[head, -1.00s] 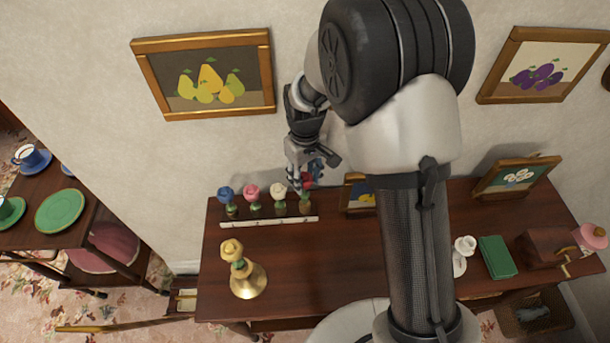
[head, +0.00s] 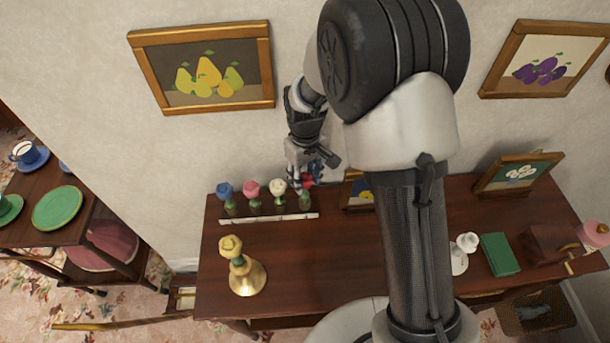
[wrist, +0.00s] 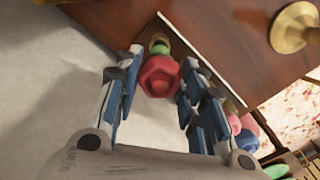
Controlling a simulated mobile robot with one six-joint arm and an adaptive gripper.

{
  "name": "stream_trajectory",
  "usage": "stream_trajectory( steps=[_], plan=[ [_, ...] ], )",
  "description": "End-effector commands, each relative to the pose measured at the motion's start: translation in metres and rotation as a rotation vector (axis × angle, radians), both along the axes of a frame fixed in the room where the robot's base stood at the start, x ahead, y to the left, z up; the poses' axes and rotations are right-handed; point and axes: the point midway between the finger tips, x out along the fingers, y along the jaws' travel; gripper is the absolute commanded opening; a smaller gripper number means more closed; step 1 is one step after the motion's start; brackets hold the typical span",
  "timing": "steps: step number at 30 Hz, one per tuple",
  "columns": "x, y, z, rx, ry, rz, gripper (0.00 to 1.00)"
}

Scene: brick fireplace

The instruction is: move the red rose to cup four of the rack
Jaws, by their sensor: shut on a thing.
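The red rose (head: 307,181) is between the fingers of my gripper (head: 305,183), which is shut on it. In the wrist view the red bloom (wrist: 160,77) sits between the two fingers, with green at its far side. The rack (head: 268,218) stands at the back left of the table. Its first three places from the left hold a blue rose (head: 225,190), a pink rose (head: 251,187) and a white rose (head: 278,186). The red rose is at the rightmost place, cup four (head: 305,203); whether its stem is seated there is hard to tell.
A gold candlestick (head: 247,278) with a yellow rose stands in front of the rack. A small framed picture (head: 357,192) is just right of my gripper. A white holder (head: 466,245) and a green book (head: 499,254) lie further right. The table's middle is clear.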

Motion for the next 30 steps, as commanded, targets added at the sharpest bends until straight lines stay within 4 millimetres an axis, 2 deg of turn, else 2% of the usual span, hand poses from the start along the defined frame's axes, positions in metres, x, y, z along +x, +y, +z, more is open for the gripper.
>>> stream_trajectory(
  steps=[26,27,30],
  plan=[
    [0.0,0.0,-0.023,0.0,0.0,0.0,0.19],
    [0.0,0.0,-0.022,0.0,0.0,0.0,0.39],
    [0.0,0.0,-0.022,0.0,0.0,0.0,0.45]
  ],
)
